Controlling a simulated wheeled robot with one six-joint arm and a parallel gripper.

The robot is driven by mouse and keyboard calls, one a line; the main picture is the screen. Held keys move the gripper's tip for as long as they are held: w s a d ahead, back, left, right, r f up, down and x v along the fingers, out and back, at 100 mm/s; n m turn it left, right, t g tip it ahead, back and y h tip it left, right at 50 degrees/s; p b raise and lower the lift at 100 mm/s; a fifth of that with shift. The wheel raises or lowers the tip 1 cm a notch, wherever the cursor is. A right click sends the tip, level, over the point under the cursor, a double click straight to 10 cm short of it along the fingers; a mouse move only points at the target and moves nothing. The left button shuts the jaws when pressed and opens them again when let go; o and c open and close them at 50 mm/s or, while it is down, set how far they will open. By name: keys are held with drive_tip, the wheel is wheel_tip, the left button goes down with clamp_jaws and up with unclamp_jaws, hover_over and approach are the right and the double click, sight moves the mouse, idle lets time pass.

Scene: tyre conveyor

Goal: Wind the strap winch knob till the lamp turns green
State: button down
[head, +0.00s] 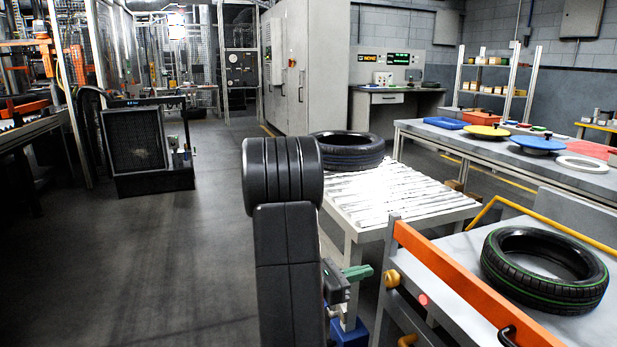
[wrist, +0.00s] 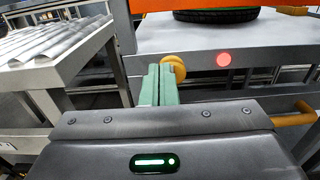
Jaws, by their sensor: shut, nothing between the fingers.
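The round yellow knob (head: 392,277) sits on the front of the tyre table, below the orange beam. In the wrist view the knob (wrist: 176,67) shows just beyond my fingertips, partly hidden by them. The lamp (head: 423,299) to the right of the knob glows red; it also shows red in the wrist view (wrist: 223,59). My gripper (head: 365,271), with green fingers, is to the left of the knob in the head view. In the wrist view its fingers (wrist: 158,72) are shut with nothing held. I cannot tell whether the fingertips touch the knob.
An orange beam (head: 470,288) runs along the table front. A tyre with green lines (head: 545,268) lies behind it. A roller conveyor (head: 400,200) with another tyre (head: 347,152) stands further back. A yellow bar (wrist: 293,119) juts out at right in the wrist view. Open floor lies at left.

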sight(384, 275)
drive_tip(key=shift+x, duration=2.35)
drive_tip(key=shift+s+f, duration=0.1)
drive_tip(key=shift+f, duration=0.15)
drive_tip(key=shift+s+d+r+b, duration=0.15)
drive_tip(key=shift+s+b, duration=0.15)
drive_tip(key=shift+s, duration=0.15)
drive_tip(key=shift+s+d, duration=0.15)
drive_tip(key=shift+s, duration=0.2)
drive_tip(key=shift+s+d+b, duration=0.1)
drive_tip(key=shift+s+b, duration=0.25)
drive_tip(key=shift+s, duration=0.1)
drive_tip(key=shift+s+d+r, duration=0.1)
drive_tip(key=shift+s+r, duration=0.05)
drive_tip(key=shift+r, duration=0.1)
drive_tip(key=v, duration=0.6)
